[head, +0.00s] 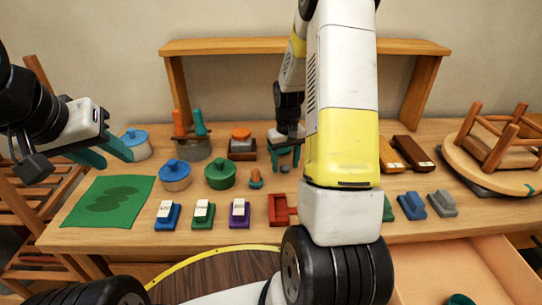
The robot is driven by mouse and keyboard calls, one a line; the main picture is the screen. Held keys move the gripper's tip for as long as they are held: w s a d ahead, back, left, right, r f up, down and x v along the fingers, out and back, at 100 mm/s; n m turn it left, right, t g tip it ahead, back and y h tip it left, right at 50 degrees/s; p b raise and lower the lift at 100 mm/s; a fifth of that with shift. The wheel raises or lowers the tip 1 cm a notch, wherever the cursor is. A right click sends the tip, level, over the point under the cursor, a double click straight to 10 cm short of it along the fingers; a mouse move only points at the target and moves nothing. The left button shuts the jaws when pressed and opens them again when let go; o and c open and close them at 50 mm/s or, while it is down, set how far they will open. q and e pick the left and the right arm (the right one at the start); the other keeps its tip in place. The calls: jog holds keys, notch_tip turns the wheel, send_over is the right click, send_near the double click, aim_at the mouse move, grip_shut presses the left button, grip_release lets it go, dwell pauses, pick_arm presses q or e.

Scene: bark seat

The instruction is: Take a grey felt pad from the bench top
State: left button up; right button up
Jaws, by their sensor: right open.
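The wooden bench top (335,236) spans the view. A small grey piece (285,169), perhaps a felt pad, shows on it at the middle, between the fingertips of my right gripper (284,163). My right gripper points down, its teal fingers apart; whether they touch the grey piece I cannot tell. My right arm hides part of the bench behind and beside it. My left gripper (112,156) is at the left, fingers apart and empty, above the bench near a green mat.
Several coloured blocks line the front, with a red tray (281,210). An upturned stool (500,150) lies at right. An open drawer (470,268) juts out below; a wooden shelf (230,46) stands behind.

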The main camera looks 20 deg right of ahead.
jog(key=shift+f, duration=0.4)
jog(key=shift+c, duration=0.4)
grip_shut()
